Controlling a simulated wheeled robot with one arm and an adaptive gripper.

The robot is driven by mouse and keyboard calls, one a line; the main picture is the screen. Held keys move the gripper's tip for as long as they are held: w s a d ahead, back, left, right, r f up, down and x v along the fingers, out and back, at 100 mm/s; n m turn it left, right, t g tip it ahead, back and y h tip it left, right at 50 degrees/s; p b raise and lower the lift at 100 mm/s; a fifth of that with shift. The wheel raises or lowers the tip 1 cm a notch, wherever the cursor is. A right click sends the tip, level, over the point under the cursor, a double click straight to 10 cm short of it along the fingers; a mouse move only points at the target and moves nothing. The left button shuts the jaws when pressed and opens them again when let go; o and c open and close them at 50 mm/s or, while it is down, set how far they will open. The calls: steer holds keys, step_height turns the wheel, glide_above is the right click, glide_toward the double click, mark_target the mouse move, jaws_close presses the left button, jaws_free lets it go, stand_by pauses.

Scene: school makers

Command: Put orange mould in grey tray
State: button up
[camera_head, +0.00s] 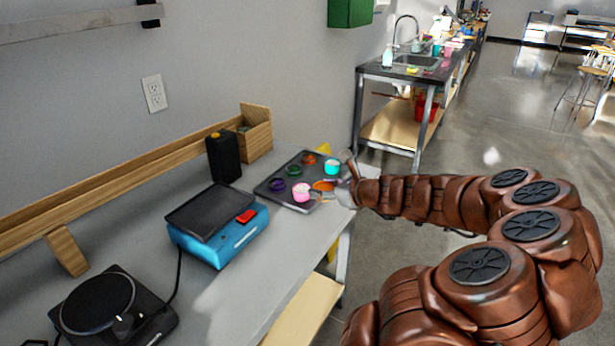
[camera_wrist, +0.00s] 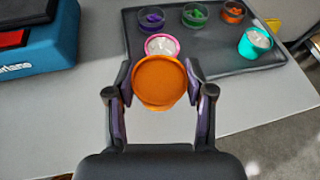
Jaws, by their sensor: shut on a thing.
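My gripper (camera_wrist: 160,90) is shut on an orange mould (camera_wrist: 159,80), with one finger on each side of it. In the head view the mould (camera_head: 323,185) shows at my gripper's tip, by the near right side of the dark grey tray (camera_head: 272,188). In the wrist view the tray (camera_wrist: 212,56) lies just beyond the mould, whose far rim partly covers a pink cup (camera_wrist: 162,42). The mould's height above the table is hard to tell.
Purple (camera_wrist: 151,18), green (camera_wrist: 195,15), orange (camera_wrist: 233,12) and teal (camera_wrist: 254,42) cups stand on the tray. A wooden rail runs along the wall.

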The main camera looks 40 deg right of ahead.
glide_above(314, 181)
steer(key=shift+s+a+f+p, duration=0.2)
steer(key=shift+s+f+p, duration=0.2)
steer(key=shift+f, duration=0.35)
steer(key=shift+w+d, duration=0.1)
steer(key=shift+w, duration=0.25)
steer(key=shift+d+f, duration=0.1)
steer(key=shift+f, duration=1.7)
steer(key=o, duration=1.3)
steer(key=shift+c, duration=0.2)
steer(key=shift+r, duration=0.1)
